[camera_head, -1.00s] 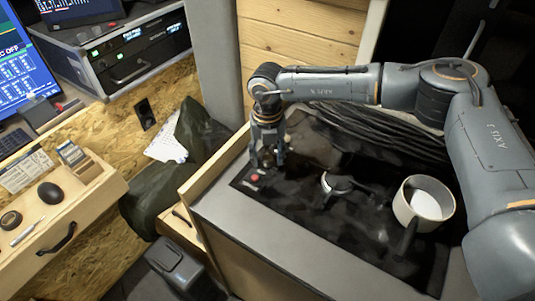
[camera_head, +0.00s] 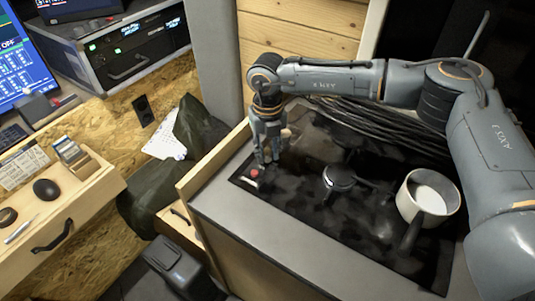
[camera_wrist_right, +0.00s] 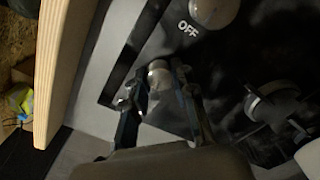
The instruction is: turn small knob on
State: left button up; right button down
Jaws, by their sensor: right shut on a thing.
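The small knob (camera_wrist_right: 158,76) is a pale round knob on the dark cooktop panel in the right wrist view. My right gripper (camera_wrist_right: 160,88) has one finger on each side of it and is shut on it. A larger pale knob (camera_wrist_right: 213,10) sits at the top of that view, with the word OFF printed beside it. In the head view my right gripper (camera_head: 266,160) points down at the left corner of the cooktop (camera_head: 300,205), close to a small red part (camera_head: 255,173). The gripped knob is hard to make out there. My left gripper is not in view.
A wooden edge board (camera_head: 215,160) rises close left of the gripper. Cables (camera_head: 385,130) lie behind.

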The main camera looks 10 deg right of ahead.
jog(key=n+b, duration=0.2)
jog(key=n, duration=0.1)
jog(key=n+b, duration=0.1)
jog(key=b, duration=0.1)
jog(key=shift+f+n, duration=0.25)
jog(key=shift+n, duration=0.05)
jog(key=n+b, duration=0.2)
jog(key=n, duration=0.1)
jog(key=shift+n, duration=0.3)
jog(key=n+b, duration=0.2)
jog(key=n, duration=0.1)
jog(key=shift+r+n, duration=0.15)
jog(key=shift+n, duration=0.15)
jog(key=shift+r+n+b, duration=0.1)
jog(key=shift+n+b, duration=0.8)
jog(key=shift+n, duration=1)
jog(key=c, duration=1.1)
grip_release()
